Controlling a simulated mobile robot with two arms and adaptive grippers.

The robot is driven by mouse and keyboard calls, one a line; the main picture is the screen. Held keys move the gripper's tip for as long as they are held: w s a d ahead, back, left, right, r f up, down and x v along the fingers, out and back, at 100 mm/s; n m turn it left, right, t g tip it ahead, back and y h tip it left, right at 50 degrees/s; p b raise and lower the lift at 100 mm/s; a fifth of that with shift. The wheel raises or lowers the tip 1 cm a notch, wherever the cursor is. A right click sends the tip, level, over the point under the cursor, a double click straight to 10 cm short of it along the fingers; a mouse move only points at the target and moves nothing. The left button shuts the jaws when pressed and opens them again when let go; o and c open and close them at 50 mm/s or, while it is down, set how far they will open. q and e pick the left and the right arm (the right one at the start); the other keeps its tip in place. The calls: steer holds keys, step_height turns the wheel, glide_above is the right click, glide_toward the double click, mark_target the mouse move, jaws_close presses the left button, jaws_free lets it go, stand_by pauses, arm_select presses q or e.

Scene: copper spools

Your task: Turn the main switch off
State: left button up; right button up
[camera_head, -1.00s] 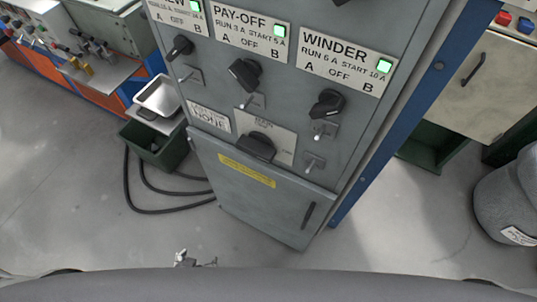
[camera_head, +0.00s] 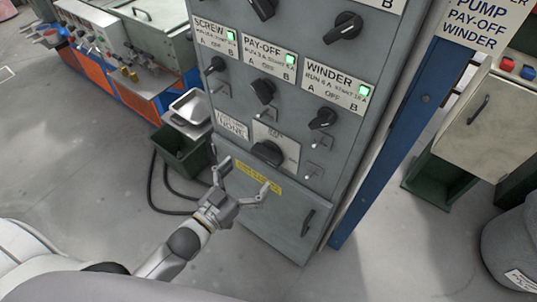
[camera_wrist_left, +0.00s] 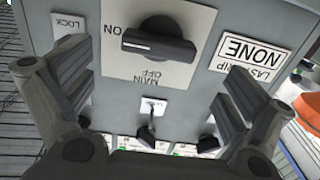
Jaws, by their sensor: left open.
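The main switch (camera_head: 267,152) is a black rotary handle on a pale plate, low on the grey cabinet's front, above the yellow label. In the left wrist view, the main switch (camera_wrist_left: 158,42) shows close up, upside down, with its plate marked ON, MAIN and OFF; its handle lies roughly across the picture, one end toward ON. My left gripper (camera_head: 243,182) is open and empty, just below and in front of the switch. In the left wrist view its fingers (camera_wrist_left: 155,95) stand wide apart on either side of the plate, not touching the handle. My right gripper is not in view.
Selector knobs (camera_head: 322,118) and small toggles sit above the main switch, with green lamps lit. A lower cabinet door (camera_head: 275,215) has a handle at its right. A green bin (camera_head: 183,155) and black cables lie to the left. A blue post (camera_head: 385,140) stands right.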

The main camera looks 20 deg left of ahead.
mark_target(263, 159)
arm_select(q)
steer(key=p+x, duration=0.1)
steer(key=x, duration=0.6)
steer(key=shift+w+d, duration=0.25)
steer(key=shift+w, duration=0.35)
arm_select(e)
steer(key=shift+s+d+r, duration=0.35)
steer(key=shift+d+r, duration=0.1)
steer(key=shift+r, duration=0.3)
arm_select(q)
steer(key=shift+c, duration=0.3)
steer(key=c, duration=0.9)
